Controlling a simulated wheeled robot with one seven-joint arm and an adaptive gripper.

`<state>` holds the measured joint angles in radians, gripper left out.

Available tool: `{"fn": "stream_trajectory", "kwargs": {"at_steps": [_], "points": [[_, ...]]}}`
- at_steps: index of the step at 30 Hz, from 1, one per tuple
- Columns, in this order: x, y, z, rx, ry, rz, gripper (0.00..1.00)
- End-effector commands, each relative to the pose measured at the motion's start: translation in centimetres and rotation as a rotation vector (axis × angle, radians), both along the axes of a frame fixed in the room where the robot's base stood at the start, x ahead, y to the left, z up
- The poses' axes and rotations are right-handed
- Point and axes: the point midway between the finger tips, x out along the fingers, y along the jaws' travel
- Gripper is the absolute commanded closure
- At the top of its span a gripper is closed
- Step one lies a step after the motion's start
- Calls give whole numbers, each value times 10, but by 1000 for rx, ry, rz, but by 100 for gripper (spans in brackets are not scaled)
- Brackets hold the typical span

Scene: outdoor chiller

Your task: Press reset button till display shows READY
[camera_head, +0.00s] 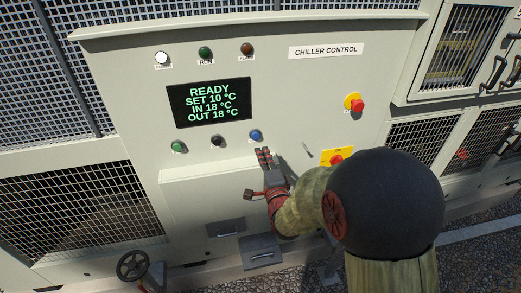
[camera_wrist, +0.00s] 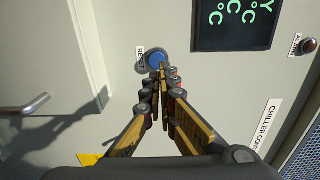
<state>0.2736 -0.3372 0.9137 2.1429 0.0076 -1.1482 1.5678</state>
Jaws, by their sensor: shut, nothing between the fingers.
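The display (camera_head: 210,102) on the chiller control panel reads READY, SET 10 °C, IN 18 °C, OUT 18 °C in green letters. Part of it also shows in the wrist view (camera_wrist: 232,22). The blue reset button (camera_head: 256,136) sits below the display's right end. In the wrist view the blue button (camera_wrist: 156,59) has a RESET label (camera_wrist: 141,60) beside it. My gripper (camera_head: 264,152) is shut and empty, its fingertips just below the button in the head view. In the wrist view my gripper's tips (camera_wrist: 162,68) overlap the button's edge; I cannot tell whether they touch it.
A green button (camera_head: 177,147) and a black knob (camera_head: 216,141) are left of the reset button. A red emergency-type button (camera_head: 357,105) is at right, another red one (camera_head: 336,159) on a yellow plate below. A handle (camera_wrist: 25,106) sticks out in the wrist view.

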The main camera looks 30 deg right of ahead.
Motion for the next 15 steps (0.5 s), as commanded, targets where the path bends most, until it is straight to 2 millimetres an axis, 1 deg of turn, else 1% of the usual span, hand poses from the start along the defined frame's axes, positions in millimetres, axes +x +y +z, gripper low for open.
{"fn": "stream_trajectory", "kwargs": {"at_steps": [1, 6, 9, 15], "points": [[-9, 2, 0, 0, 0, 0, 100], [-33, 10, 0, 0, -1, 0, 100], [-43, 12, 0, 0, -1, 0, 100], [-52, 15, 0, 0, 0, 0, 100]]}}
